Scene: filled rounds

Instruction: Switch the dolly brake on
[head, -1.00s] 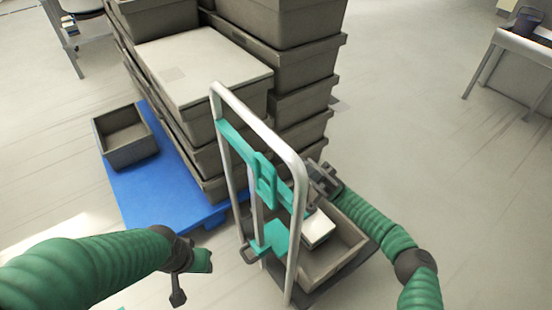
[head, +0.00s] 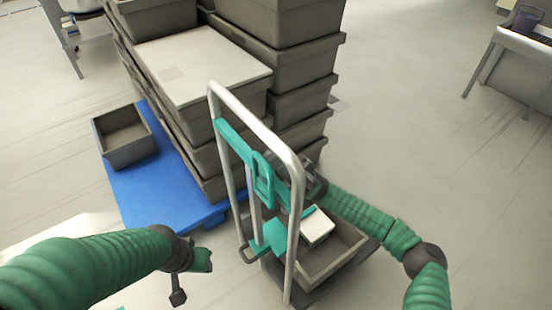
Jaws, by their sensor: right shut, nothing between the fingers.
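The dolly has a tall silver tube handle (head: 243,108) at the centre of the head view. A teal crossbar with a looped teal lever (head: 263,182) sits inside this frame. A rod runs down from it to a teal block (head: 270,238) near the floor. I cannot tell the brake's setting. My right gripper (head: 308,178) is shut and empty, right beside the handle's right upright at the lever's height. The upright partly hides its fingers; contact with the lever is unclear. My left gripper (head: 192,277) hangs open and empty, left of the dolly.
A grey crate (head: 352,243) holding a white-topped box (head: 317,227) rides on the dolly. Floor (head: 420,140) to the right is clear, up to a table (head: 518,48).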

